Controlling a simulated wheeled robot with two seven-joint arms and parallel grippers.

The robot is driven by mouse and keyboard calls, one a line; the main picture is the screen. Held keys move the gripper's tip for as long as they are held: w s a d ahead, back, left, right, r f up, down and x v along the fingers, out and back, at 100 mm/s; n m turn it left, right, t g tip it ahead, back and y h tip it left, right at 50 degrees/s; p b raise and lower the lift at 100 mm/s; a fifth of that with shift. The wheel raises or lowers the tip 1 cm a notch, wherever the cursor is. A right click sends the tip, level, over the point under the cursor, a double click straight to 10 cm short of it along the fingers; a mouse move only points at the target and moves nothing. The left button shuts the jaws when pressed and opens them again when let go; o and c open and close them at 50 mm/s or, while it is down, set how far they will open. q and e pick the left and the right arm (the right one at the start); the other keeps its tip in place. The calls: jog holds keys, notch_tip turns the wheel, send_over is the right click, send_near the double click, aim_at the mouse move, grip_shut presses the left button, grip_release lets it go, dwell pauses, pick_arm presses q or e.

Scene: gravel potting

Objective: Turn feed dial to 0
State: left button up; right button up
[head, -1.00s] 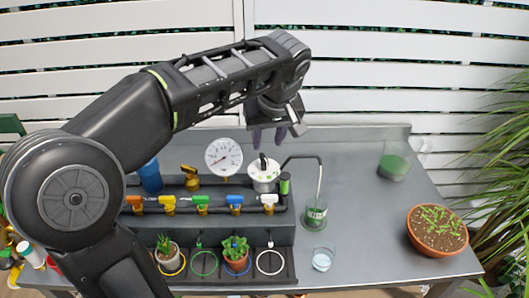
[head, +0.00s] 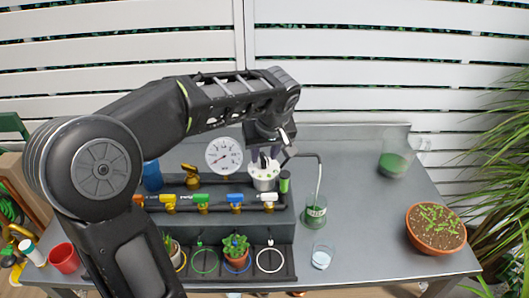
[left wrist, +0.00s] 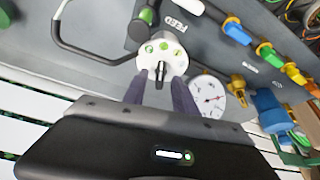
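The feed dial (head: 265,176) is a white round knob with a black pointer handle and green marks on top. It stands on the grey manifold unit, beside the black outlet pipe. In the left wrist view the dial (left wrist: 163,52) lies just beyond the fingertips, next to the word FEED. My left gripper (head: 268,154) is directly above the dial, pointing down. In the left wrist view its two purple-grey fingers (left wrist: 158,88) are apart, with the dial's black handle between their tips. I cannot tell whether they touch it. My right gripper is not in view.
A white pressure gauge (head: 224,156) stands left of the dial. A row of coloured valves, including a blue one (head: 235,198), runs in front. The bent outlet pipe (head: 319,170) ends in a glass beaker (head: 315,212). The table's right side (head: 365,220) has free room.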

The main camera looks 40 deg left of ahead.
pick_arm(q)
grip_shut()
dwell(0.3)
jog(key=shift+m, duration=0.4)
jog(key=shift+a+m+t+h+b, duration=0.1)
jog(key=shift+m+t+h+b, duration=0.35)
jog(key=shift+m, duration=0.75)
jog(key=m+h, duration=0.1)
jog(key=m, duration=0.2)
jog(key=shift+s+a+r+m+t, duration=0.1)
jog(key=shift+m+t, duration=0.2)
jog(key=shift+t, duration=0.05)
jog(key=m+h, duration=0.1)
jog(key=m, duration=0.2)
jog(key=shift+a+m+h, duration=0.1)
jog(key=shift+m+h, duration=0.2)
jog(key=shift+h, duration=0.05)
jog(key=m+h, duration=0.1)
jog(key=m, duration=0.1)
jog(key=m+h, duration=0.1)
jog(key=m, duration=0.2)
jog(key=shift+a+m+b, duration=0.15)
jog(key=shift+m+b, duration=0.15)
